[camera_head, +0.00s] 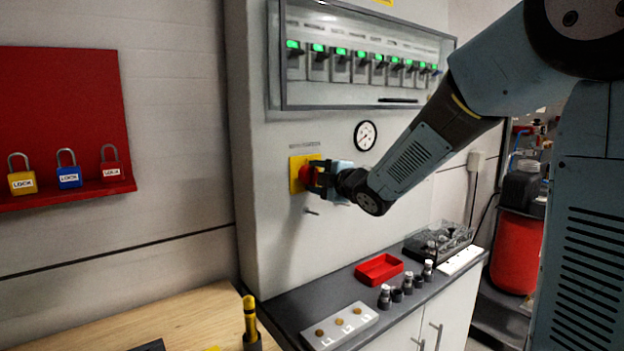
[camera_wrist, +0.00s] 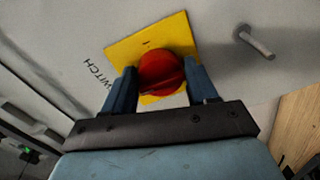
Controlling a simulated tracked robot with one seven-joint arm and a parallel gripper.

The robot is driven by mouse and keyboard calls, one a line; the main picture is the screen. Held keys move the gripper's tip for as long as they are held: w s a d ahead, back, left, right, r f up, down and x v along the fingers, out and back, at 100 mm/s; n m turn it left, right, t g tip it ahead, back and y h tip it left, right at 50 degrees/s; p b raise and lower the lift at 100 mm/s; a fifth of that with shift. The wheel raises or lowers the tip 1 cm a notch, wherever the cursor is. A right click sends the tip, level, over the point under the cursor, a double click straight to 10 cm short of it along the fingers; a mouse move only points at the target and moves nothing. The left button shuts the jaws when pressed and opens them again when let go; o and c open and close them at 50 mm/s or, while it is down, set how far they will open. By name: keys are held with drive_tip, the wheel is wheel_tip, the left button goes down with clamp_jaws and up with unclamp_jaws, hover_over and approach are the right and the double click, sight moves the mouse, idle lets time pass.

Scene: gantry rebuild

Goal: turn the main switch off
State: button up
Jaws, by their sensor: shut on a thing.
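The main switch is a red rotary knob (camera_wrist: 162,73) on a yellow square plate (camera_wrist: 122,50), fixed to a grey cabinet wall. A mark shows on the plate above the knob. Part of the lettering beside the plate is hidden by a finger.
A metal peg (camera_head: 312,211) sticks out below the switch; it also shows in the wrist view (camera_wrist: 254,42). A round gauge (camera_head: 365,135) and a breaker panel (camera_head: 362,60) are above. A counter holds a red tray (camera_head: 379,269). Padlocks (camera_head: 68,172) hang on a red board at left.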

drive_tip(key=shift+s+a+f+n, duration=0.1)
drive_tip(key=shift+a+n, duration=0.05)
drive_tip(key=shift+n, duration=0.15)
drive_tip(key=o, duration=0.8)
drive_tip(key=shift+o, duration=1.1)
drive_tip(key=v, duration=1.4)
